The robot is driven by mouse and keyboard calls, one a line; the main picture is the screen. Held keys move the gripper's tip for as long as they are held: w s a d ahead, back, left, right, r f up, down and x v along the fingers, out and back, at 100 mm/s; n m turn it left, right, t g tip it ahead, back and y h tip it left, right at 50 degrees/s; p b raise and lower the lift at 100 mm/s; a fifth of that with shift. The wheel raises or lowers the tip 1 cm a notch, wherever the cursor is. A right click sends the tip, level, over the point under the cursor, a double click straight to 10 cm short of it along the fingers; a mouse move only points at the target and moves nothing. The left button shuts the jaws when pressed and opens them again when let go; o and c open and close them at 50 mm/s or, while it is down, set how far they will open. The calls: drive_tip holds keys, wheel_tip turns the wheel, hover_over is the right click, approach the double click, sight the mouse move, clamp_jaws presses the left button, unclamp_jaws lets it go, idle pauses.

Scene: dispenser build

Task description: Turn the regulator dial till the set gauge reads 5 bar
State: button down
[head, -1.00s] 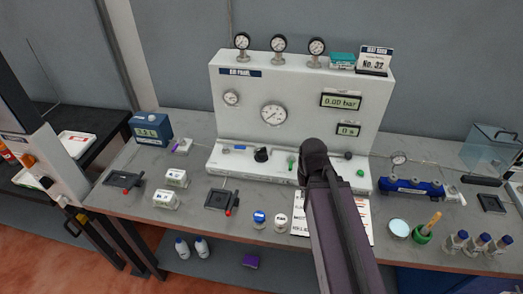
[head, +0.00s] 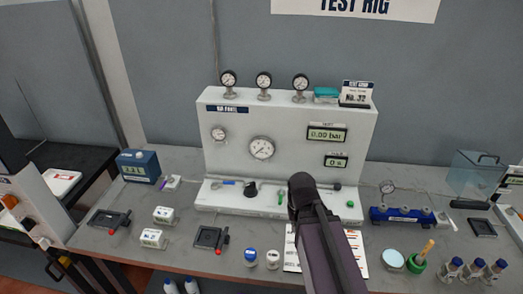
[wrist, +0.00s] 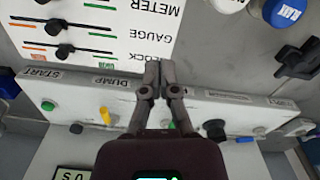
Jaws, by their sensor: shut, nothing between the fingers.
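The white air panel (head: 290,160) stands at the back of the bench. A black knob (head: 251,189), which looks like the regulator dial, sits on its lower ledge; a black knob also shows in the wrist view (wrist: 214,128). A large round gauge (head: 262,148) and a smaller one (head: 218,133) are on the panel face; I cannot tell which is the set gauge, and their readings are too small. A display (head: 326,134) reads 0.00 bar. My gripper (wrist: 153,66) is shut and empty, over the ledge's front edge, apart from the knob. My arm hides it in the head view.
Bottles with blue and white caps (head: 250,256) stand at the front. A blue manifold (head: 402,215) is on the right.

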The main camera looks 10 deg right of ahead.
drive_tip(key=c, duration=0.7)
unclamp_jaws()
drive_tip(key=shift+w+r, duration=0.1)
drive_tip(key=shift+w, duration=0.1)
drive_tip(key=o, duration=0.7)
drive_tip(key=w, duration=0.1)
drive_tip(key=w+a+r+n+p, duration=0.1)
drive_tip(key=w+n, duration=0.1)
drive_tip(key=w, duration=0.1)
drive_tip(key=shift+a+r+p, duration=0.15)
drive_tip(key=shift+r+p, duration=0.15)
drive_tip(key=shift+p, duration=0.1)
wheel_tip(320, 180, up, 8)
drive_tip(key=n+p, duration=0.8)
drive_tip(key=n, duration=0.5)
hover_over(250, 184)
drive_tip(key=shift+w+f, duration=0.15)
drive_tip(key=shift+f, duration=0.15)
wheel_tip(250, 184, down, 14)
drive_tip(key=b, duration=1.4)
drive_tip(key=shift+r, duration=0.25)
